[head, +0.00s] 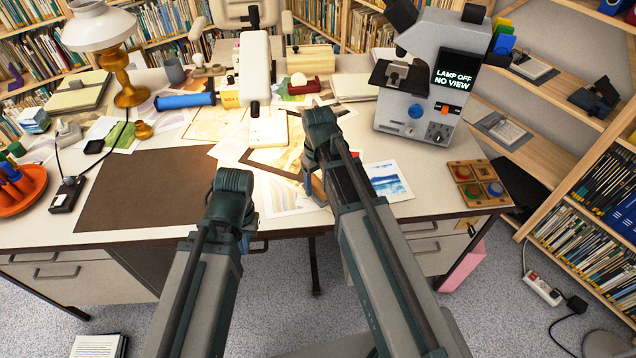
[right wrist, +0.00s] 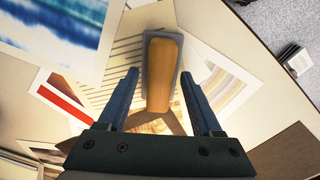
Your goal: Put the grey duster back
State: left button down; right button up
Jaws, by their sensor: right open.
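The grey duster (right wrist: 164,72), a wooden block handle on a grey base, lies on the prints in the right wrist view. In the head view a small part of it (head: 318,187) shows beside my right gripper, which hides the rest. My right gripper (head: 308,180) points down over the desk. In the right wrist view its open fingers (right wrist: 158,76) are on either side of the duster's near part, with gaps on both sides. My left gripper (head: 245,242) hangs at the desk's front edge; its fingers are hidden or too small to read.
Several prints and papers (head: 388,181) cover the desk (head: 415,160). A brown mat (head: 150,190) lies on the left. A grey machine (head: 425,85) reading "LAMP OFF NO VIEW" stands at the right, near a button panel (head: 475,184). A lamp (head: 128,85) stands at the back left.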

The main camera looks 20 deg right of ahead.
aim_at(318, 183)
jog(key=shift+r, duration=0.1)
notch_tip(318, 183, up, 12)
jog(key=p, duration=1.2)
jog(key=s+a+h, duration=0.1)
jog(key=s+a, duration=0.9)
jog(key=s, duration=0.4)
jog(key=shift+s+a+r, duration=0.15)
jog(key=shift+a, duration=0.1)
